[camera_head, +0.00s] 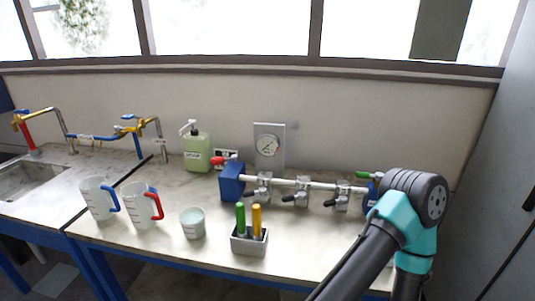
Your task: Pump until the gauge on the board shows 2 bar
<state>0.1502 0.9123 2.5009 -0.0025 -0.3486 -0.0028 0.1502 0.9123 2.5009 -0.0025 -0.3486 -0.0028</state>
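The round white gauge (268,145) is mounted on an upright grey board (281,127) against the back wall; its dial is too small to read. Below it, a horizontal pipe assembly (295,183) with several black-handled valves stands on the bench. A blue block (231,181) with a red knob (217,160) is at its left end. A green handle (368,175) and another blue part are at its right end, partly hidden by my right arm. I cannot tell which part is the pump. Neither of my grippers shows; only links of my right arm are visible at the right.
A grey holder (248,244) with a green and a yellow handle stands in front of the pipe. A small cup (192,222), a red-handled jug (140,206), a blue-handled jug (98,198) and a green pump bottle (197,154) stand left. The front middle bench (305,250) is clear.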

